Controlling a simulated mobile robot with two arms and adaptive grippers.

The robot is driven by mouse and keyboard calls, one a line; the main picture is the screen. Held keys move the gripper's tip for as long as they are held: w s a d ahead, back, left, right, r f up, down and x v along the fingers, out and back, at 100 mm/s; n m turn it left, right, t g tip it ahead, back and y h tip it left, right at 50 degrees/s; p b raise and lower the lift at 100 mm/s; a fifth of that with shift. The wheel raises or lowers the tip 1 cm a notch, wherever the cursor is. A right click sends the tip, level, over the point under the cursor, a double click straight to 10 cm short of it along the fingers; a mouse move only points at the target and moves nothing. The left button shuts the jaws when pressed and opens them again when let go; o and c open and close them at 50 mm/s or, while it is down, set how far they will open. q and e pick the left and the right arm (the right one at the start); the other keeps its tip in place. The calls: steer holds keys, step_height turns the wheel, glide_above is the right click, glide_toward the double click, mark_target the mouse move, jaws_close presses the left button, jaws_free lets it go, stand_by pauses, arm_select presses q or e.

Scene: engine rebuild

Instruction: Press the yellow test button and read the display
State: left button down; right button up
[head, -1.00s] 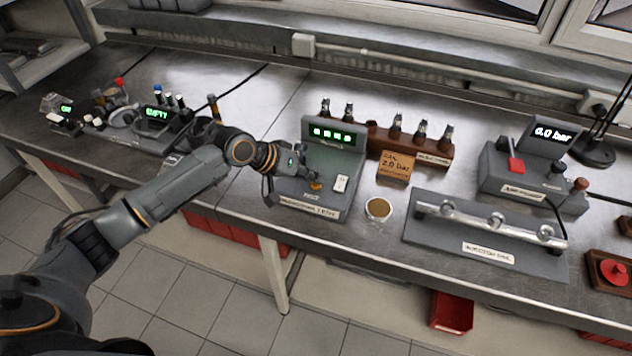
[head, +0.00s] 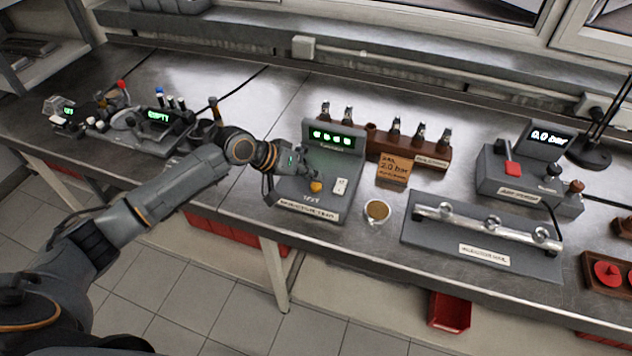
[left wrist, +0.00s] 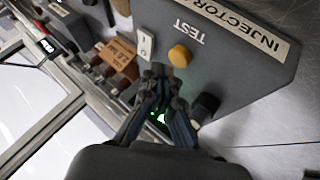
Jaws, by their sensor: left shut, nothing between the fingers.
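The grey injector test unit (head: 290,190) stands on the metal bench. Its yellow test button (head: 316,186) is on the sloping top, beside a white rocker switch (head: 340,187). Its display (head: 333,138) is lit with several green characters, too small to read surely. My left gripper (head: 306,177) is shut and empty, close to the button on its display side. In the left wrist view the fingertips (left wrist: 160,74) are just short of the yellow button (left wrist: 180,56), apparently not on it. The "TEST" lettering shows beside the button. My right gripper is not in view.
A cup (head: 377,210) stands right of the unit. A wooden injector rack (head: 410,151) and a cardboard note (head: 392,170) are behind it. A rail on a grey plate (head: 425,238) and a pressure unit reading 0.0 bar (head: 498,175) are further right.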

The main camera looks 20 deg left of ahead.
mark_target(312, 186)
arm_select(q)
step_height(312, 186, up, 5)
steer(key=p, duration=0.5)
stand_by(0.5)
stand_by(0.3)
